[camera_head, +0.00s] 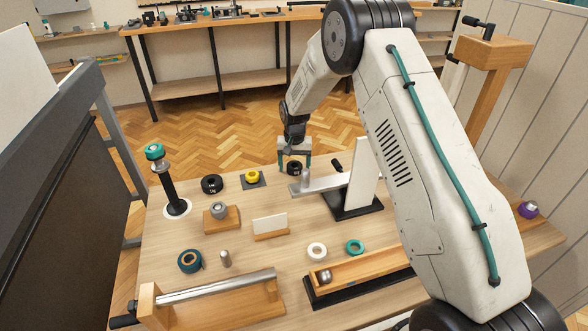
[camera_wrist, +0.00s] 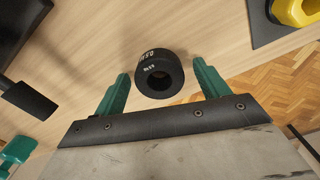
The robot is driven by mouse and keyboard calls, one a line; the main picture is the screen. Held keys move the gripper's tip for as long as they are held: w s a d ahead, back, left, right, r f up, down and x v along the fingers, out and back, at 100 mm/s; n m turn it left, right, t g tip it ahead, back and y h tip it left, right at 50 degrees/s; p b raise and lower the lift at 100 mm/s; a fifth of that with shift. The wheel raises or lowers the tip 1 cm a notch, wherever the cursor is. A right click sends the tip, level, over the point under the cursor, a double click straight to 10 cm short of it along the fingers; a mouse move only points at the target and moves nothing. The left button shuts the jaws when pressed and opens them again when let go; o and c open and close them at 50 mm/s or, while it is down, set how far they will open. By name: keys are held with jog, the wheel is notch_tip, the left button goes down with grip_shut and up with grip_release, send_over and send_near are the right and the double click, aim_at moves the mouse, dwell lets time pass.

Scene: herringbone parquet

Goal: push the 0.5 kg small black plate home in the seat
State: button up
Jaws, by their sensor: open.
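The small black plate (camera_head: 294,168) is a thick black ring with a hole, lying on the wooden table near its far edge. In the wrist view the plate (camera_wrist: 150,62) shows white lettering on its side, too blurred to read surely. My gripper (camera_head: 294,171) is open above the table, with its two green fingers on either side of the plate. The wrist view shows a gap between each finger and the plate, so it is not gripped. I cannot tell which thing is the seat.
A larger black plate (camera_head: 212,184) and a yellow piece (camera_head: 252,176) on a dark square pad lie to the left. Wooden blocks, rings and a trough (camera_head: 365,268) fill the front.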

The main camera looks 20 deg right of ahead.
jog(key=c, duration=1.4)
jog(key=shift+r, duration=2.05)
